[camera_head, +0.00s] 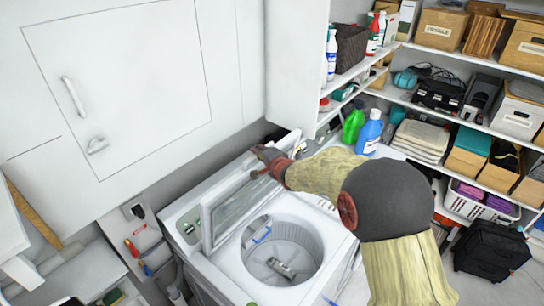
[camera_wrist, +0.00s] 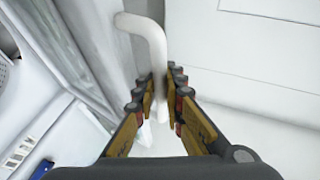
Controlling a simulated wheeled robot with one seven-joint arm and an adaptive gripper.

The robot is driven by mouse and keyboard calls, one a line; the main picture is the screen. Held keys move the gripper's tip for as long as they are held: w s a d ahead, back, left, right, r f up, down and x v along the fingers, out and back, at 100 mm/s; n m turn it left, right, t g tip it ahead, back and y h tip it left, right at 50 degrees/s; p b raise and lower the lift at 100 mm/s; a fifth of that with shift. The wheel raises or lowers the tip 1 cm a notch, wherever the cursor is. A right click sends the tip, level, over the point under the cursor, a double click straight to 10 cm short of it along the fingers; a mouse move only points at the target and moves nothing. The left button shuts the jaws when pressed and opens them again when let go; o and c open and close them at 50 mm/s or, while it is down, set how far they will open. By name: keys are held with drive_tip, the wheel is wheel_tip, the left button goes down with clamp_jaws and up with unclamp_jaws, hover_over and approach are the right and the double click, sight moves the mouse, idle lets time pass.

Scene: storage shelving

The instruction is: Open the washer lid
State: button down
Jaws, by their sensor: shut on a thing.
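The white washer (camera_head: 185,225) stands with its top open and its drum (camera_head: 283,250) in view. Its lid (camera_head: 238,208), a white frame with a greyish panel, is raised and tilted up at the left of the drum opening. My gripper (camera_head: 258,164) is at the lid's upper far corner. In the wrist view my gripper (camera_wrist: 163,100) is shut on a white bent handle (camera_wrist: 150,35), with a finger on each side of it. The lid's panel lies to the left there. The handle is hidden by my gripper in the head view.
A white wall cabinet (camera_head: 130,60) with a handle is behind and left of the lid. Green (camera_head: 353,123) and blue (camera_head: 369,133) bottles stand beyond my arm. Loaded shelves (camera_head: 415,95) fill the right. A dark suitcase (camera_head: 490,248) stands on the floor.

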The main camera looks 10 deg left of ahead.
drive_tip(key=shift+w+a+r, duration=0.4)
drive_tip(key=shift+w+a, duration=0.05)
drive_tip(key=shift+a, duration=0.2)
drive_tip(key=c, duration=2.1)
unclamp_jaws()
drive_tip(key=shift+c, duration=0.2)
drive_tip(key=shift+d, duration=0.1)
drive_tip(key=shift+s+f, duration=0.1)
drive_tip(key=shift+f, duration=0.1)
drive_tip(key=shift+s+d+r, duration=0.1)
drive_tip(key=shift+s+d, duration=0.05)
drive_tip(key=shift+s, duration=0.1)
drive_tip(key=v, duration=1.1)
drive_tip(key=shift+d+r, duration=0.1)
drive_tip(key=shift+r, duration=0.05)
